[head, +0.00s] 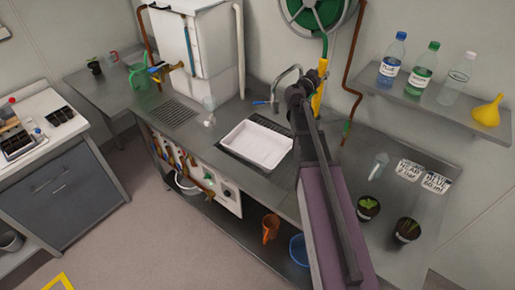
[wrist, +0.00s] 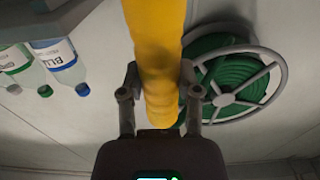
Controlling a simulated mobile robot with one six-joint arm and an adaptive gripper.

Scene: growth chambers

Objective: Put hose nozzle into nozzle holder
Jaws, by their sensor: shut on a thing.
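The hose nozzle is yellow and long. In the head view the nozzle (head: 319,97) stands nearly upright at the end of my arm, above the back of the steel counter, with the green hose (head: 325,47) at its upper end. In the wrist view the nozzle (wrist: 157,50) runs between the two fingers of my gripper (wrist: 159,78), which is shut on it. In the head view my gripper (head: 312,88) is partly hidden by my own arm. I cannot make out the nozzle holder for certain in either view.
The green hose reel (head: 318,8) is on the wall behind; it also shows in the wrist view (wrist: 232,82). A sink with a white tray (head: 256,145) and a tap (head: 288,73) lie left of my arm. A bottle shelf (head: 435,108) and a copper pipe (head: 354,70) are right.

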